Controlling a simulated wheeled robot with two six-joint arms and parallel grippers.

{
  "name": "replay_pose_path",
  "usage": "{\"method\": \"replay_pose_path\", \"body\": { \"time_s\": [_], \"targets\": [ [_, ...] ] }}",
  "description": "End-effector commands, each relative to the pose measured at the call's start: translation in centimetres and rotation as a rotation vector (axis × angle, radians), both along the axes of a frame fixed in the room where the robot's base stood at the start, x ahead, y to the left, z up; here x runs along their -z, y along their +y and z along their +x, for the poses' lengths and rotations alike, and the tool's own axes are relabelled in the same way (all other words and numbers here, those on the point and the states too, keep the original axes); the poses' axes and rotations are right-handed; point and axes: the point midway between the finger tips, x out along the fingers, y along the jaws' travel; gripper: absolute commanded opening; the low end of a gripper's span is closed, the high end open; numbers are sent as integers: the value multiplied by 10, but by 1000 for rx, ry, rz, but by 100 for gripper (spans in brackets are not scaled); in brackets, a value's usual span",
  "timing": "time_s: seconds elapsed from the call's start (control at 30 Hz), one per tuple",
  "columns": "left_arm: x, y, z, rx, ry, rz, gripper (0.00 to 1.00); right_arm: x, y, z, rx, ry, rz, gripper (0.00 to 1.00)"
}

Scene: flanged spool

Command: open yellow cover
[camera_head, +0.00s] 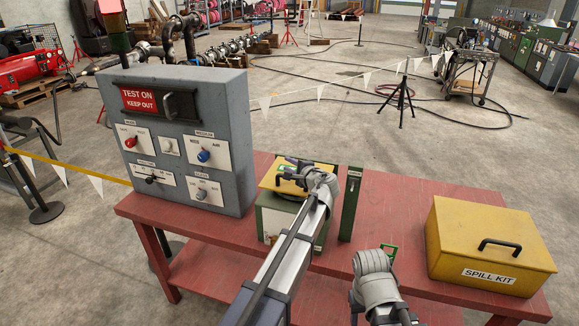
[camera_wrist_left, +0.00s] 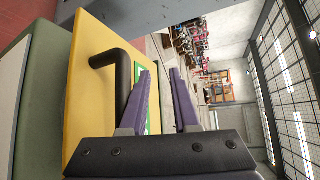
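A yellow cover (camera_head: 283,178) lies on top of a green box (camera_head: 274,217) on the red table, and looks shut. In the left wrist view the yellow cover (camera_wrist_left: 92,58) fills the left side, with a black bar handle (camera_wrist_left: 118,78) on it. My left gripper (camera_head: 292,170) is over the cover and partly hides it. In the left wrist view its purple fingers (camera_wrist_left: 164,98) are apart with nothing clearly between them, and the handle is just beside them, not between. My right wrist is at the lower middle of the head view; its fingers cannot be made out.
A grey control panel (camera_head: 183,140) stands left of the box. A narrow green upright piece (camera_head: 350,203) stands just right of it. A yellow spill kit box (camera_head: 487,245) sits at the right of the red table (camera_head: 395,210).

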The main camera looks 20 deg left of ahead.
Motion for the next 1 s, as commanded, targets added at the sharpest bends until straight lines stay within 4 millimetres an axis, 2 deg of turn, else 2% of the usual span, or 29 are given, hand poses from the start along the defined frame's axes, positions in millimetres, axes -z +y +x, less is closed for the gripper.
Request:
{"method": "replay_pose_path", "body": {
  "time_s": [0.23, 1.0],
  "targets": [
    [1, -4, -5, -1, 2, -4, 50, 0, 0, 0, 0, 0, 0, 50],
    [-6, -40, -44, 1, 2, -7, 50, -7, 0, 0, 0, 0, 0, 50]
  ]
}}
